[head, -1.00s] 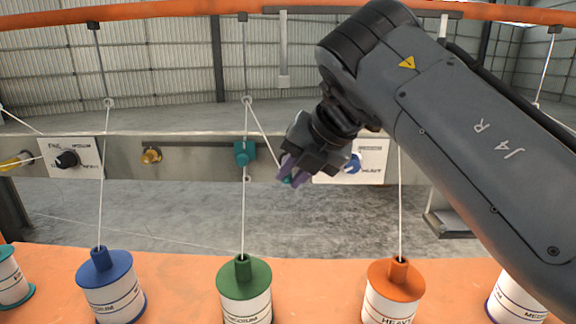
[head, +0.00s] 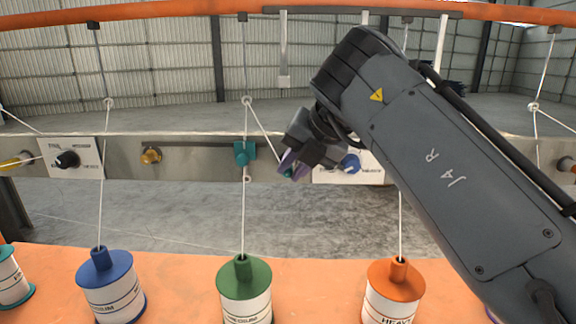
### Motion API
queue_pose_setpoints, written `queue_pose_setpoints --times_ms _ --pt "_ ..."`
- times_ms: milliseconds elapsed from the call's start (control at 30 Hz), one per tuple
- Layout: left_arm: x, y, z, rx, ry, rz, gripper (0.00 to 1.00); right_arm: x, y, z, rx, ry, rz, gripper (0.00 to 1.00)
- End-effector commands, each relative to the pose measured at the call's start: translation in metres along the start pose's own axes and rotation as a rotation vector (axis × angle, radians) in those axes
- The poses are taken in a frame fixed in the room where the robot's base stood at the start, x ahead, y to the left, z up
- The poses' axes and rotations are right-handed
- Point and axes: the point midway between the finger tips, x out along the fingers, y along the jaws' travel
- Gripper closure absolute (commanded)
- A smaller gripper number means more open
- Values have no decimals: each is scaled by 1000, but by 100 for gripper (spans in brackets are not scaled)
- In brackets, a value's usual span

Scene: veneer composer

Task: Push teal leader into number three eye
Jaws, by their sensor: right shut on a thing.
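My right gripper (head: 292,167) has purple fingers and is shut on the small teal leader (head: 287,174). A white thread runs from the leader up and left to a ring (head: 247,100). The gripper is in front of the grey rail, just right of a teal block (head: 245,153). A small eye (head: 247,179) sits below that block, left of and apart from the leader. No eye number is legible, so I cannot tell which is number three. My left gripper is not in view.
Blue (head: 106,273), green (head: 243,287) and orange (head: 394,290) topped spools stand on the orange ledge. White threads rise from them. A brass knob (head: 151,155) and a black dial (head: 67,159) are at left; a blue knob (head: 350,164) is right of my gripper.

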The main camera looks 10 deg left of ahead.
Motion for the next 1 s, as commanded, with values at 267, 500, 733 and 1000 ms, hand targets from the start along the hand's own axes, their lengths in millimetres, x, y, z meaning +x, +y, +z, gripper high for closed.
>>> queue_pose_setpoints --times_ms 267,500,733,1000 --pt "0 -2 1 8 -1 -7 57 1 0 2 -2 2 -2 100" --pt "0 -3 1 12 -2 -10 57 1 0 2 -2 2 -2 100" --pt "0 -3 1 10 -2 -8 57 1 0 3 -2 2 -3 100" --pt "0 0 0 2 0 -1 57 2 0 4 -2 1 -2 70"
